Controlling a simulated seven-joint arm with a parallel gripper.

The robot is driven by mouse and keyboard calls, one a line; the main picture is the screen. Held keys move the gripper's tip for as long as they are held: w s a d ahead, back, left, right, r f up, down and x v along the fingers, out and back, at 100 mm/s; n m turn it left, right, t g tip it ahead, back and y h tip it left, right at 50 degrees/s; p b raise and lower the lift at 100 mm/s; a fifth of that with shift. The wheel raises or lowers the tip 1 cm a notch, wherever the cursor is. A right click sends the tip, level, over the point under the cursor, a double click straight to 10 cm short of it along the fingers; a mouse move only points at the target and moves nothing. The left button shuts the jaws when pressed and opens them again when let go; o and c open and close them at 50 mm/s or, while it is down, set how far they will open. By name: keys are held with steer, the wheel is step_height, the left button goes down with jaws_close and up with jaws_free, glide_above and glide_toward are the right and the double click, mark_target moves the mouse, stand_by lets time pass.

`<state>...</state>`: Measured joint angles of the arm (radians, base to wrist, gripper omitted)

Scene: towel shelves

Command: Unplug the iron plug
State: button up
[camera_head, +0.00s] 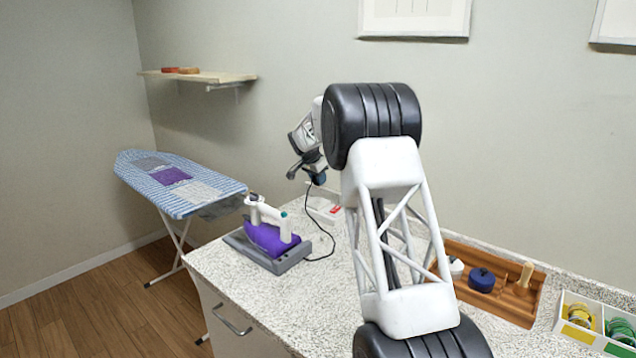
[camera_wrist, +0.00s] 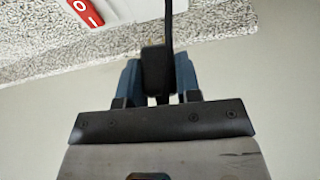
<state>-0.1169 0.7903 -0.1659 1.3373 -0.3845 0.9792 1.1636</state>
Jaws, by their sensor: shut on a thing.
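My gripper (camera_head: 318,179) is shut on the black iron plug (camera_wrist: 156,72), which sits between its two blue fingers in the wrist view. The plug's black cord (camera_head: 306,215) hangs from the gripper and runs down to the counter by the iron. The white power strip (camera_head: 324,207) with a red switch (camera_wrist: 86,12) lies on the counter against the wall, below the gripper. The purple and white iron (camera_head: 268,236) stands on a grey rest (camera_head: 290,262) at the counter's left end.
A striped ironing board (camera_head: 205,190) stands left of the counter. A wall shelf (camera_head: 222,77) is above it. A wooden tray (camera_head: 528,312) with several items and a white divided box (camera_head: 592,342) are at the right. The counter front (camera_head: 240,290) is clear.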

steer(key=shift+r, duration=0.6)
steer(key=shift+s, duration=0.15)
steer(key=shift+s+d, duration=0.15)
steer(key=shift+s, duration=0.3)
steer(key=s+d+f, duration=0.1)
steer(key=s+f, duration=0.1)
steer(key=s, duration=0.9)
steer(key=s+d+f, duration=0.2)
steer(key=s, duration=0.9)
steer(key=s+d+f, duration=0.1)
steer(key=s+d, duration=0.1)
steer(key=s, duration=0.9)
steer(key=shift+s+f+n+t, duration=0.3)
steer(key=shift+f+n, duration=0.1)
steer(key=shift+w, duration=0.2)
steer(key=shift+w+a+f, duration=0.1)
steer(key=shift+w+f, duration=0.15)
steer(key=shift+w, duration=2.35)
steer(key=shift+w+f, duration=0.25)
steer(key=shift+w, duration=2.4)
steer(key=shift+w+a+f, duration=0.1)
steer(key=shift+w+f, duration=0.15)
steer(key=shift+w, duration=2.35)
